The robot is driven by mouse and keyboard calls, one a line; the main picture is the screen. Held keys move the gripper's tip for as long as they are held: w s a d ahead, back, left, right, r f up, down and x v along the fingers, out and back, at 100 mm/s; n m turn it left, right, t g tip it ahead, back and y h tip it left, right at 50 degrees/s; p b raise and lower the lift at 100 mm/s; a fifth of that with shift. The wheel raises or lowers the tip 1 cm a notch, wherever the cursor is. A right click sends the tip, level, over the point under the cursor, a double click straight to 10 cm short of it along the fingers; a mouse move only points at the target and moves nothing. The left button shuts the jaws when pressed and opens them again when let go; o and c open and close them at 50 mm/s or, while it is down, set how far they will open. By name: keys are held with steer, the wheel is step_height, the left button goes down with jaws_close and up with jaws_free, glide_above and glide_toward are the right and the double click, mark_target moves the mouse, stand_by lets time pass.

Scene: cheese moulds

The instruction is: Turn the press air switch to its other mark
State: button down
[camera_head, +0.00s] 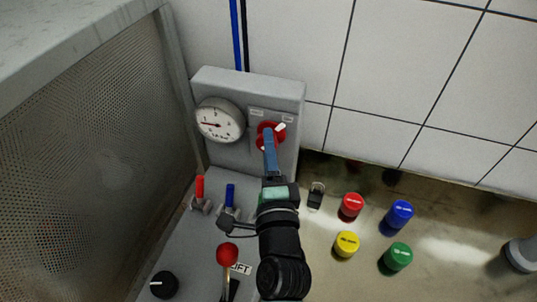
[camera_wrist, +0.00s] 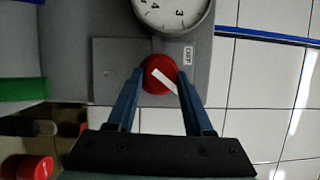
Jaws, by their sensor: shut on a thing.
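The press air switch (camera_wrist: 153,82) is a round red knob with a white pointer bar, on a grey panel box (camera_head: 245,84) fixed at the wall.
A round gauge (camera_head: 219,120) sits left of the switch on the same box. Below are a red lever (camera_head: 199,188), a blue lever (camera_head: 230,194), a red-ball lever (camera_head: 227,254) and a black knob (camera_head: 164,285). Several coloured caps, such as a red one (camera_head: 352,204), stand at right.

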steer(key=shift+f+m+b, duration=0.1)
steer(key=shift+m+b, duration=0.25)
steer(key=shift+m, duration=0.25)
steer(key=shift+t, duration=0.3)
steer(key=shift+c, duration=1.5)
jaws_free()
